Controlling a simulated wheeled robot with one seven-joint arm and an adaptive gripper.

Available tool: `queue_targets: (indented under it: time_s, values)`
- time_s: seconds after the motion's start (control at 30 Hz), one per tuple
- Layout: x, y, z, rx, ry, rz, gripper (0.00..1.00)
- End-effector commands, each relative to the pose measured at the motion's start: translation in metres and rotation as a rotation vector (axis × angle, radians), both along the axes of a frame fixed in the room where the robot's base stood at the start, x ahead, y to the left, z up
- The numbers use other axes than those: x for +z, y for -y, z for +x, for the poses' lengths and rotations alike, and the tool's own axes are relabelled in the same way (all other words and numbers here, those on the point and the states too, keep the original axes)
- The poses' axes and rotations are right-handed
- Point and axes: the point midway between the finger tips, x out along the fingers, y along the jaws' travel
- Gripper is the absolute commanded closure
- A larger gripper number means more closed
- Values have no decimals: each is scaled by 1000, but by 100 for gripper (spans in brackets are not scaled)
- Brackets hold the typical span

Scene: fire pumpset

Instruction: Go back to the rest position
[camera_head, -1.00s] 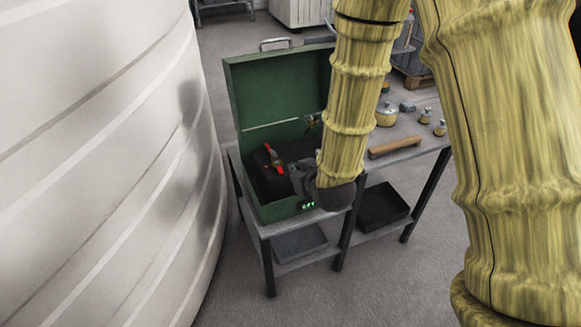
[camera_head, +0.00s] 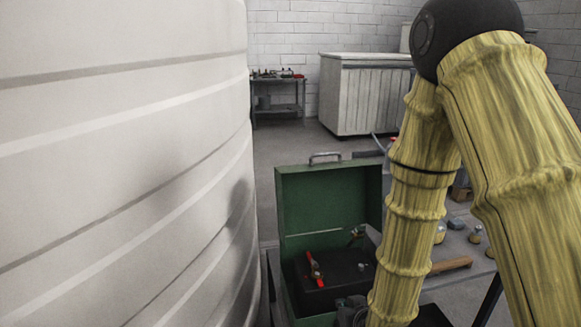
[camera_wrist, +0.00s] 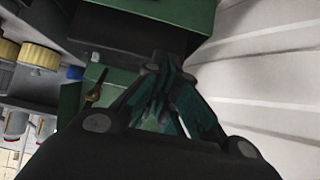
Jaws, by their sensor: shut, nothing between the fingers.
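My gripper (camera_wrist: 160,85) shows in the wrist view with its dark green finger linkages drawn together; it is shut and holds nothing. In the head view only a dark part of my wrist shows at the bottom edge, by the front right of an open green box (camera_head: 325,208). My yellow arm hides part of the box's right side. Inside the box are a black block (camera_head: 335,275) and a red-handled part (camera_head: 315,268). The box also shows in the wrist view (camera_wrist: 185,12), close beyond my fingers.
A large white ribbed tank (camera_head: 120,160) fills the left, close beside the box. A wooden bar (camera_head: 450,266) and small metal-and-brass parts lie right of the box. A white cabinet (camera_head: 365,95) and a small table (camera_head: 278,97) stand at the back, with open floor before them.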

Motion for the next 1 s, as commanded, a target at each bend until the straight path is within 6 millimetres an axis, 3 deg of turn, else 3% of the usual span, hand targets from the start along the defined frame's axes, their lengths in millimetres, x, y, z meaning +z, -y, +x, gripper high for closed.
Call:
queue_targets:
  time_s: [0.2, 0.5, 0.8, 1.0]
  values:
    - [-70, 19, -54, -42, -201, -9, 100]
    - [-150, 44, -146, -101, -471, -25, 100]
    - [-204, 67, -255, -158, -735, -50, 100]
    - [-221, 77, -305, -182, -847, -64, 100]
